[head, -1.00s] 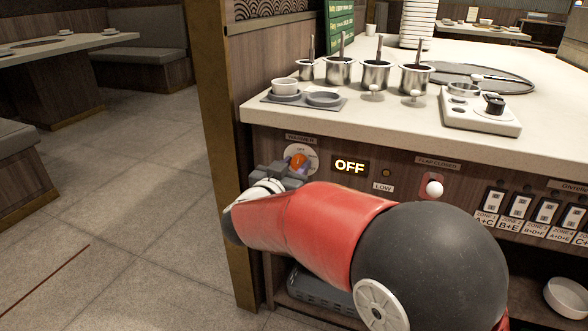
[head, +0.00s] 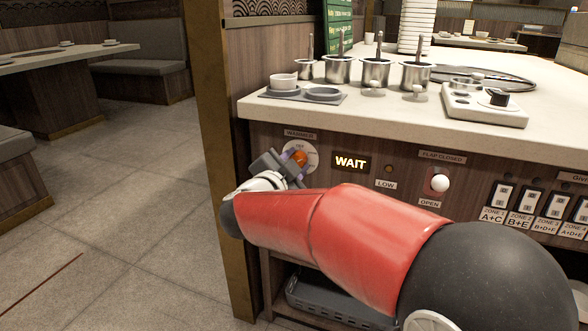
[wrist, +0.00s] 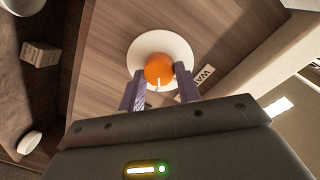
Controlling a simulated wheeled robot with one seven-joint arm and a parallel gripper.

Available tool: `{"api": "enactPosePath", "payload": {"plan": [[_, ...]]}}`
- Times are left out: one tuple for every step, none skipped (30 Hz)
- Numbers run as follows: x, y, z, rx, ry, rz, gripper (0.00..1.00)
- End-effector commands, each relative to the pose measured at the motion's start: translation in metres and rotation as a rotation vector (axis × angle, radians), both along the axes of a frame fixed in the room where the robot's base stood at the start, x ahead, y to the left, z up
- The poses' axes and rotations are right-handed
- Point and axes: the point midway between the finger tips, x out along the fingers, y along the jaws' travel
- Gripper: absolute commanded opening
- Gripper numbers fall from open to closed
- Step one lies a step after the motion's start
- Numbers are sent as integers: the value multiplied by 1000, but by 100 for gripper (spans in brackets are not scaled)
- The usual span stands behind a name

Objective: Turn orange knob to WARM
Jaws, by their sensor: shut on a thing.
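The orange knob (head: 299,158) sits on a round white dial plate on the wooden front panel, under a small label. In the wrist view the orange knob (wrist: 158,69) shows a white pointer line, with my gripper's (wrist: 160,88) two grey fingers on either side of it. My gripper (head: 294,160) is shut on the knob in the head view and hides part of the dial, so the dial's markings cannot all be read. The display (head: 350,162) right of the dial reads WAIT in lit letters.
Right of the display are a small dark lamp (head: 389,169) above a LOW label, a white round flap knob (head: 439,183) and several zone switches (head: 502,196). The counter (head: 400,115) overhangs the panel, with metal pots (head: 374,75) on it. A grey basket (head: 330,300) lies on the shelf below.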

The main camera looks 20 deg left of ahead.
Motion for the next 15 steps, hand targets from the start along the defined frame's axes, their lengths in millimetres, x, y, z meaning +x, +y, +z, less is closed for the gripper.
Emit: {"api": "enactPosePath", "payload": {"plan": [[0,0,-2,17,0,-1,11],[0,0,-2,26,-1,0,11],[0,0,-2,36,-1,0,11],[0,0,-2,44,-2,-1,11],[0,0,-1,50,-2,0,11],[0,0,-1,57,-3,0,11],[0,0,-1,60,-2,0,11],[0,0,-1,63,-3,0,11],[0,0,-1,66,-3,0,11],[0,0,-1,68,-3,0,11],[0,0,-1,69,-3,0,11],[0,0,-1,71,-3,0,11],[0,0,-1,71,-3,0,11],[0,0,-1,71,-3,0,11],[0,0,-1,71,-3,0,11]]}}
